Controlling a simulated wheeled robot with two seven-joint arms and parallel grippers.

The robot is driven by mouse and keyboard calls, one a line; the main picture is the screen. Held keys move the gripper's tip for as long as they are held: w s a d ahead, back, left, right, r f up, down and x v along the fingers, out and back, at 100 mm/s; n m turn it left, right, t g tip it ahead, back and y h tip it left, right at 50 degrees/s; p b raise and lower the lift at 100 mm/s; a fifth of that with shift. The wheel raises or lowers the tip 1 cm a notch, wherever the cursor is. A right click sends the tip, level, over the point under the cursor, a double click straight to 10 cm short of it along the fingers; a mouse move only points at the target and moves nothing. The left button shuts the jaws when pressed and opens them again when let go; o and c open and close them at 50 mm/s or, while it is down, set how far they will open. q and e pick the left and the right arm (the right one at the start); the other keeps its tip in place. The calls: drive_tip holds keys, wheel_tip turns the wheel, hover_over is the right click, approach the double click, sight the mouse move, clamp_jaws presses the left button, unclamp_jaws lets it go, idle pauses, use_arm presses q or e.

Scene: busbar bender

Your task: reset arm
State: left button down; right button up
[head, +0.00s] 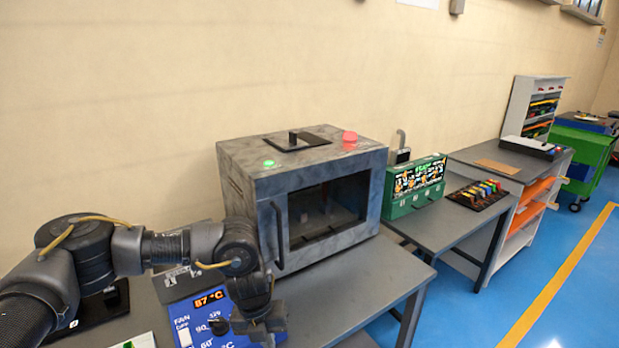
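My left arm comes in from the left side of the head view and bends down at its wrist. My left gripper (264,325) hangs low in front of a blue control box (232,306) with an orange temperature display. Its fingers are dark and small, and I cannot tell whether they are open or shut. A grey metal machine (230,182) with a glass-fronted door, a dark handle, a green button (269,163) and a red button (349,137) stands behind the gripper, apart from it. My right arm and gripper are not in view.
The machine stands on a grey table (375,283) with bare surface at its front right. Further right are a green box (414,188), a board of coloured parts (478,194), a shelf unit (531,107) and a green cart (583,152). The blue floor (490,300) is clear.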

use_arm(q)
drive_tip(key=s+d+r+n+t+h, duration=0.15)
drive_tip(key=s+d+n+h, duration=0.35)
drive_tip(key=d, duration=0.6)
drive_tip(key=s+d+n+t+h, duration=0.2)
drive_tip(key=s+d+h, duration=0.35)
drive_tip(key=d, duration=0.45)
drive_tip(key=a+f+n+t+y, duration=0.3)
drive_tip(key=a+n, duration=0.6)
drive_tip(key=a+f+n+t+y, duration=0.2)
drive_tip(key=a+n+y, duration=0.2)
drive_tip(key=a+n, duration=0.5)
drive_tip(key=s+a+f+n+g+y, duration=0.2)
drive_tip(key=s+a+f+n, duration=0.2)
drive_tip(key=s+a, duration=0.45)
drive_tip(key=s+a+f+n+g+y, duration=0.3)
drive_tip(key=s+a+f+n, duration=0.15)
drive_tip(key=s+a, duration=0.45)
wheel_tip(320, 180, down, 31)
drive_tip(key=s+a+g+b, duration=0.1)
drive_tip(key=s+g+b, duration=0.1)
drive_tip(key=s+a+f+b, duration=0.1)
drive_tip(key=s+a+f, duration=0.2)
drive_tip(key=s+f, duration=1.1)
drive_tip(key=shift+s+f, duration=0.25)
drive_tip(key=shift+s, duration=0.45)
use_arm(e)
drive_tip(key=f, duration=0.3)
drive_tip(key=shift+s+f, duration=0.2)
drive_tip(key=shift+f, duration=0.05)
